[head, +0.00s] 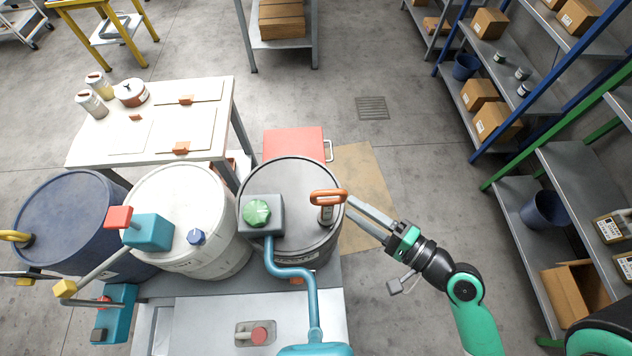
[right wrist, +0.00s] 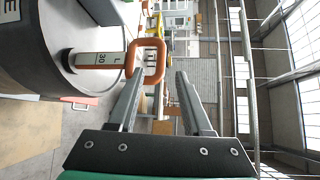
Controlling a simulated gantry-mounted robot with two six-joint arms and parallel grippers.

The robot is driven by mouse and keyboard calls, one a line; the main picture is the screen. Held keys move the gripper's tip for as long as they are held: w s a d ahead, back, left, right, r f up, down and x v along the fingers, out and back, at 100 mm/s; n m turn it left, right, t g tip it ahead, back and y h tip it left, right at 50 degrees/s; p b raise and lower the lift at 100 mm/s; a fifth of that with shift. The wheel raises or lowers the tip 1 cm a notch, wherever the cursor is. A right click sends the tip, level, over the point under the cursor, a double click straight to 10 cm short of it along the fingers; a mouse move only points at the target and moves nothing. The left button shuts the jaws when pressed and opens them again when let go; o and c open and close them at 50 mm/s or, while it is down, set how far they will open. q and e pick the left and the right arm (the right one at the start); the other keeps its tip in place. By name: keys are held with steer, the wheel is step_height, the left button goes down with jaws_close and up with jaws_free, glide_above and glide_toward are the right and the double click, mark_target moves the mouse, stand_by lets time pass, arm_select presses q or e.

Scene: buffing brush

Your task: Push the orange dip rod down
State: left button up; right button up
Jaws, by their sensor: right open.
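The dip rod has an orange loop handle (head: 328,196) on a pale marked stem, standing up from the lid of the grey drum (head: 300,242). In the right wrist view, the orange handle (right wrist: 161,62) is at the fingertips, and the stem (right wrist: 97,60) reads "L 30" and runs into the drum top. My right gripper (head: 347,204) is open, just right of the handle in the head view. In the right wrist view, the left finger overlaps the handle's lower part; I cannot tell whether they touch. I see no left gripper.
A green knob (head: 257,213) on a grey box and a bent blue pipe (head: 291,271) sit left of the rod. A white drum (head: 178,208) and a blue drum (head: 62,212) stand further left.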

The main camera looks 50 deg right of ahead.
mark_target(325, 190)
steer(key=w, duration=0.3)
steer(key=w+f+p, duration=0.1)
steer(key=w, duration=0.3)
steer(key=w+p, duration=0.1)
steer(key=w, duration=0.3)
steer(key=shift+a+f, duration=0.2)
steer(key=shift+a, duration=0.1)
steer(key=shift+s, duration=0.1)
steer(key=shift+c, duration=0.3)
jaws_close()
